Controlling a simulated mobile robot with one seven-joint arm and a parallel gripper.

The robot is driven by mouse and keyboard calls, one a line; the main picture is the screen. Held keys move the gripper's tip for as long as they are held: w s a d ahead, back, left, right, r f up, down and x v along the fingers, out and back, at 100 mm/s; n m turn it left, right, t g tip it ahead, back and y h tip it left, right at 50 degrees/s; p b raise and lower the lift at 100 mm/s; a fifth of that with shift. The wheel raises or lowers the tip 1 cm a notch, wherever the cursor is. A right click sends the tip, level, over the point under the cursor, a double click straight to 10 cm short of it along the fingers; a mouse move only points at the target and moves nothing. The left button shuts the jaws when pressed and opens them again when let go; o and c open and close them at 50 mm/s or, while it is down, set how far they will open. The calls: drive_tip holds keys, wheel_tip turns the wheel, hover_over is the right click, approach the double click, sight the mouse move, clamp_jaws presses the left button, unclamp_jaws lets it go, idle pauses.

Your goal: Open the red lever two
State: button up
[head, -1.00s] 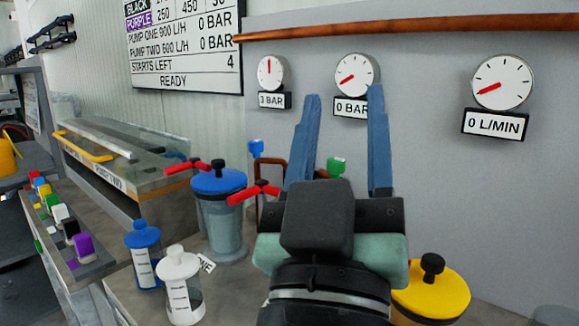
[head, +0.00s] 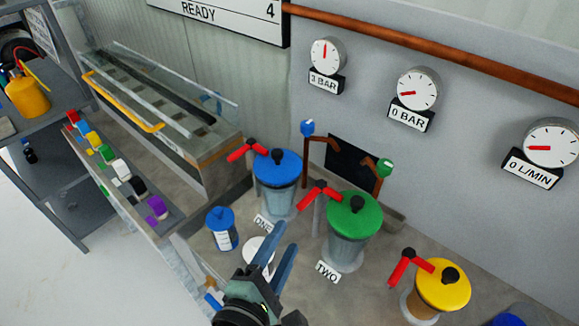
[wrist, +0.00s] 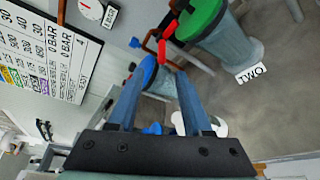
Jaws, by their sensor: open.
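The green-lidded tank (head: 355,213) stands behind the card marked TWO (head: 327,272). A red lever (head: 320,192) sticks out at its upper left. In the wrist view this red lever (wrist: 168,30) shows at the top, beside the green lid (wrist: 198,17), beyond my fingertips. My gripper (head: 284,238) is in the lower middle of the head view, left of and nearer than the green tank. Its blue fingers are apart and empty, also in the wrist view (wrist: 166,68). It appears apart from the lever.
A blue-lidded tank (head: 277,168) with a red lever (head: 247,150) stands left. A yellow-lidded tank (head: 442,286) with a red lever (head: 408,264) stands right. Small blue (head: 221,228) and white (head: 258,252) containers are near my gripper. Copper pipes with blue and green knobs stand behind.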

sight(302, 209)
drive_tip(key=shift+n, duration=0.3)
drive_tip(key=x, duration=0.8)
drive_tip(key=p+x, duration=0.1)
drive_tip(key=x, duration=0.3)
drive_tip(key=shift+w+f, duration=0.15)
drive_tip(key=shift+f, duration=0.2)
clamp_jaws()
idle(0.7)
